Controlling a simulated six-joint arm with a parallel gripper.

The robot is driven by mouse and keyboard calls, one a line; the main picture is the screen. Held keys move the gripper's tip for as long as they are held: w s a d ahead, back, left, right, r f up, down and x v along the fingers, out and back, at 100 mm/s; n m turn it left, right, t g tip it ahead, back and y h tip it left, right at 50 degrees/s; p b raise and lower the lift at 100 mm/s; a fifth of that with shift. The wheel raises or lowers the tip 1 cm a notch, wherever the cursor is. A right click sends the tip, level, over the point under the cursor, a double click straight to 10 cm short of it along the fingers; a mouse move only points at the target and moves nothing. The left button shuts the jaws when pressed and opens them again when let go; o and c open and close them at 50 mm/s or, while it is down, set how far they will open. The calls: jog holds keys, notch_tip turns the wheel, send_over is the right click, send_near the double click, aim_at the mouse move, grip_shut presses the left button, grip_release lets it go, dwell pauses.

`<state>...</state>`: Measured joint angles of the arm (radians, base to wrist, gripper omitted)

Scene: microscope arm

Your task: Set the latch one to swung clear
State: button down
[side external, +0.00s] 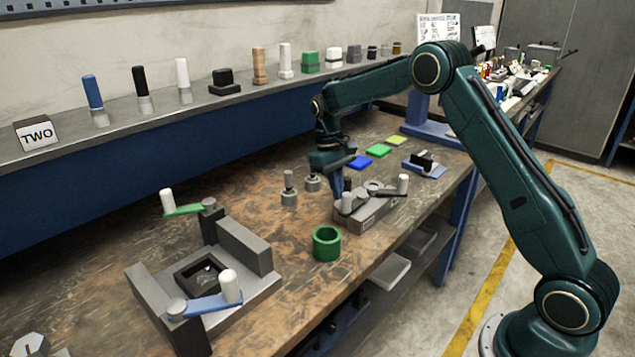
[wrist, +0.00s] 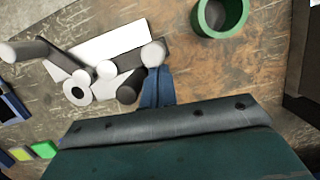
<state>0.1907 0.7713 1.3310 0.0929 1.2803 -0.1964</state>
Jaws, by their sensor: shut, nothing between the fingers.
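My gripper (side external: 340,188) points down, shut and empty, at a grey block (side external: 378,214) with dark lever arms and white knobs. In the wrist view, its blue fingertips (wrist: 156,90) are beside a round pale knob (wrist: 153,54) at one end of that block; I cannot tell whether they touch. Another fixture (side external: 270,287) at the front left carries a green lever (side external: 184,210) and a blue lever (side external: 212,304), each with a white upright knob. No readable label shows which lever is latch one.
A green ring (side external: 327,243) stands on the bench in front of the block, also in the wrist view (wrist: 221,15). Small grey posts (side external: 289,190) stand to the left. Blue, green and yellow pads lie behind. A shelf holds a TWO sign (side external: 37,134) and several pegs.

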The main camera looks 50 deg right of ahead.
aim_at(349, 196)
jog(key=s+n, duration=0.2)
jog(key=s+n+h, duration=0.1)
jog(key=n, duration=0.2)
jog(key=shift+s+a, duration=0.2)
jog(key=shift+s, duration=0.2)
jog(key=s+n, duration=0.1)
jog(key=n, duration=0.1)
jog(key=s+d+n+h, duration=0.1)
jog(key=n, duration=0.1)
jog(key=shift+s+t, duration=0.3)
jog(key=shift+s+d, duration=0.2)
jog(key=shift+s, duration=0.15)
